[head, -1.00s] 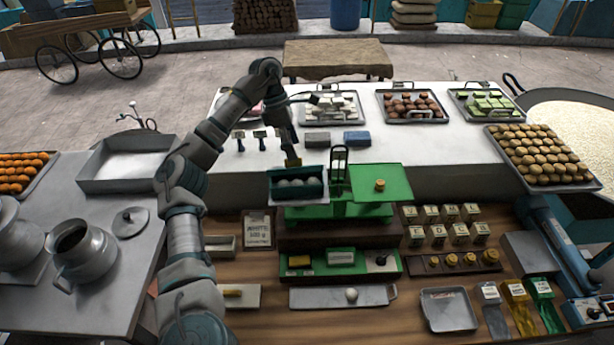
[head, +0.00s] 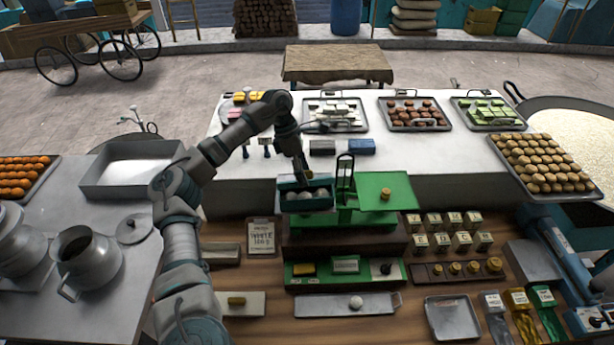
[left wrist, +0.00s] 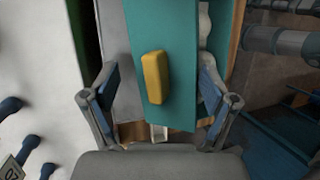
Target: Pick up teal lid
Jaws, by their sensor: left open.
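The teal lid (left wrist: 180,110) fills the middle of the left wrist view, a flat panel with a raised yellow handle (left wrist: 155,77). My left gripper (left wrist: 157,80) is open, with one finger on each side of the handle and visible gaps to both. In the head view my left gripper (head: 300,171) points down at the back of a teal box (head: 306,205) holding pale round pieces. The box sits on the left side of a green balance scale (head: 350,216). The gripper and arm partly hide the lid there. My right gripper is not in view.
The scale's green right plate (head: 405,197) and upright post (head: 345,172) stand close right of the gripper. A white counter (head: 420,150) with trays of sweets lies behind. A metal table (head: 40,300) with pots is at left. Small labelled blocks (head: 445,241) stand at right.

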